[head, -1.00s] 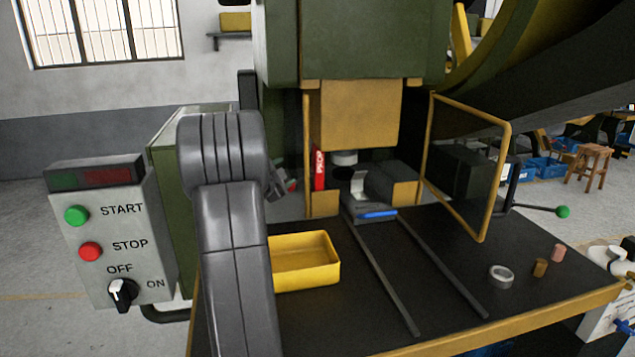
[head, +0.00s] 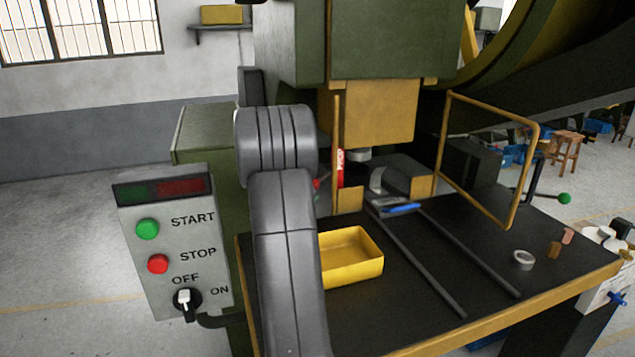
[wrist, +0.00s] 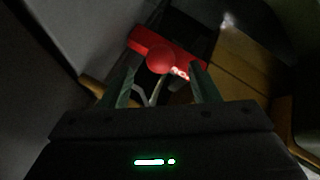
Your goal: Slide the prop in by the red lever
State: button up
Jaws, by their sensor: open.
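The red prop (head: 341,168), with white lettering, stands upright beside the yellow ram of the press in the head view. It also shows in the wrist view as a red bar (wrist: 140,38), partly hidden by the lever's ball. The lever's red ball knob (wrist: 160,59) sits on a pale thin rod; a bit of it (head: 316,184) shows in the head view past my arm. My gripper (wrist: 162,77) is open and empty, its fingertips either side of the knob and rod in the picture. I cannot tell their depth.
A yellow tray (head: 350,283) sits on the dark press table, beside two rails. A framed guard (head: 510,218) stands right of the die area, with a green-knobbed lever (head: 564,198) beyond. The control box (head: 172,262) is at left. Small parts lie at the table's right.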

aim_at(326, 174)
jog(key=p+x, duration=0.1)
jog(key=x, duration=0.6)
jog(key=shift+w+d+f+p, duration=0.1)
jog(key=shift+w+d+p, duration=0.05)
jog(key=shift+w+p, duration=0.15)
